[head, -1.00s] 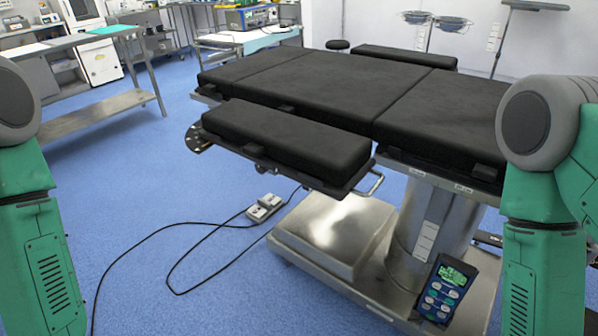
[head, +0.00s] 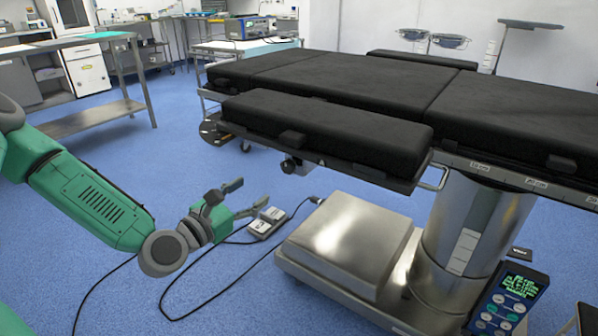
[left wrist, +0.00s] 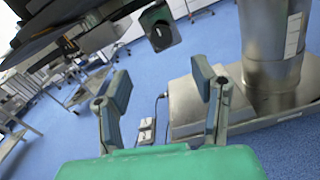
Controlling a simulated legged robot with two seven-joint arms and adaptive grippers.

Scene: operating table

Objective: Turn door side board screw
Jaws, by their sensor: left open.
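The side board (head: 325,135) is a black padded board along the near side of the operating table. A dark screw knob (head: 289,166) hangs under its left part. In the left wrist view a dark, round-ended knob (left wrist: 160,33) shows at the top, under the board. My left gripper (head: 248,196) is open and empty, below and left of the knob in the head view. In the left wrist view its two fingers (left wrist: 161,83) stand wide apart below the knob, with nothing between them. My right gripper is out of view.
The table's steel base (head: 350,240) and column (head: 475,225) stand right of my left gripper. A foot pedal (head: 267,223) with black cables lies on the blue floor. A remote (head: 508,302) is at lower right. A steel side table (head: 95,115) stands at left.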

